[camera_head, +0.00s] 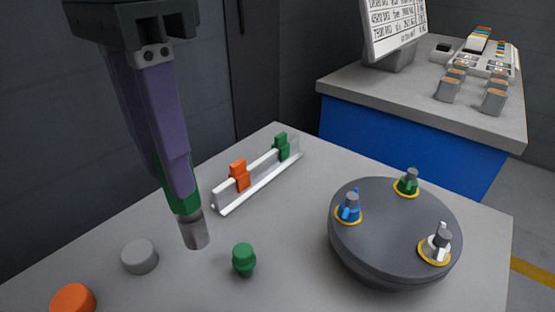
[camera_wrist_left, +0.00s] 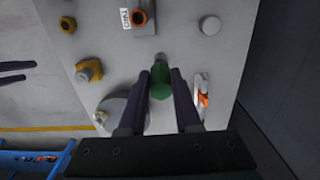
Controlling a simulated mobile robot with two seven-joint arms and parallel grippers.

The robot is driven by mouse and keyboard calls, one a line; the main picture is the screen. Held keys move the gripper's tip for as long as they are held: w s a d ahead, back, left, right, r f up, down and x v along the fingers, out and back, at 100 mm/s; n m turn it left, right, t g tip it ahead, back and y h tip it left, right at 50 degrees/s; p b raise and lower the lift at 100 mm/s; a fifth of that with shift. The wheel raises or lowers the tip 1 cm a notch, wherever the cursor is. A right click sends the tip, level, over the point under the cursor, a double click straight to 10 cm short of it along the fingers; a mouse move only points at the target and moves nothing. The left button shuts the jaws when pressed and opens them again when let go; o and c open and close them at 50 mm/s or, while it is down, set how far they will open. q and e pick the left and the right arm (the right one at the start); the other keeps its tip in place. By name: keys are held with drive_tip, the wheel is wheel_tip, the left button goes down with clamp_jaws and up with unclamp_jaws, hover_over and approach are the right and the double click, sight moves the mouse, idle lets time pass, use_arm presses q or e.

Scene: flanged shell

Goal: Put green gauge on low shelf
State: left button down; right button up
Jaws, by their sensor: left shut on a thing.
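My left gripper (camera_head: 182,192) is shut on the green gauge, which has a green handle (camera_head: 188,204) and a grey metal cylinder (camera_head: 195,232) pointing down. In the left wrist view the green gauge (camera_wrist_left: 160,82) sits between the two fingers, its grey end beyond the fingertips. In the head view the cylinder appears over the grey table top; I cannot tell whether it touches. My right gripper (camera_wrist_left: 16,72) shows only at the left edge of the left wrist view, its two fingers apart and nothing visible between them. I cannot make out a low shelf with certainty.
A white rail (camera_head: 258,181) carries an orange and a green clip. A dark round housing (camera_head: 385,240) with blue, green and white fittings stands at right. A green knob (camera_head: 243,260), a grey disc (camera_head: 139,256) and an orange cap (camera_head: 73,299) are near the front. A counter (camera_head: 420,110) stands behind.

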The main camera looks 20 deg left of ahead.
sight(192, 245)
use_arm(q)
wheel_tip(192, 245, down, 7)
drive_tip(key=shift+f+b, duration=0.1)
drive_tip(key=shift+b, duration=0.6)
wheel_tip(192, 245, down, 5)
drive_tip(key=shift+b, duration=0.75)
drive_tip(key=shift+f, duration=0.4)
drive_tip(key=shift+f, duration=0.15)
drive_tip(key=c, duration=0.6)
unclamp_jaws()
